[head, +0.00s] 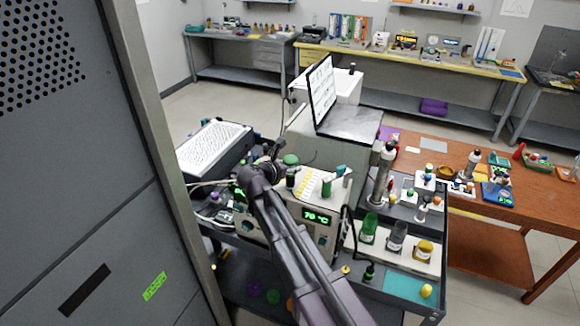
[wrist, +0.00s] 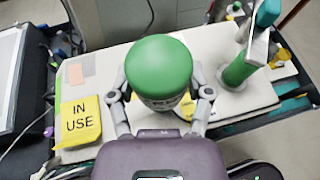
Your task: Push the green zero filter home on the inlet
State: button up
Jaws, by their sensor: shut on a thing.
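The green zero filter (wrist: 158,66), with a round green top and dark lettering on its side, sits between the fingers of my gripper (wrist: 161,84) in the wrist view. My gripper is shut on it, one finger on each side. In the head view the filter's green top (head: 290,159) shows just right of my gripper (head: 276,170), above the cream instrument. The inlet is hidden under the filter, so I cannot tell whether they touch or how deep it sits.
A green upright cylinder (wrist: 240,70) stands close right of the filter. A yellow IN USE tag (wrist: 80,118) lies to the left. The cream instrument with a 70 °C display (head: 318,217) is below my arm. An open laptop (head: 322,90) stands behind; bottles (head: 369,228) stand right.

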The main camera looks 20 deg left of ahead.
jog(key=shift+f, duration=0.2)
jog(key=o, duration=1.2)
jog(key=shift+r, duration=0.2)
notch_tip(320, 180, up, 9)
jog(key=p, duration=0.9)
dwell(0.3)
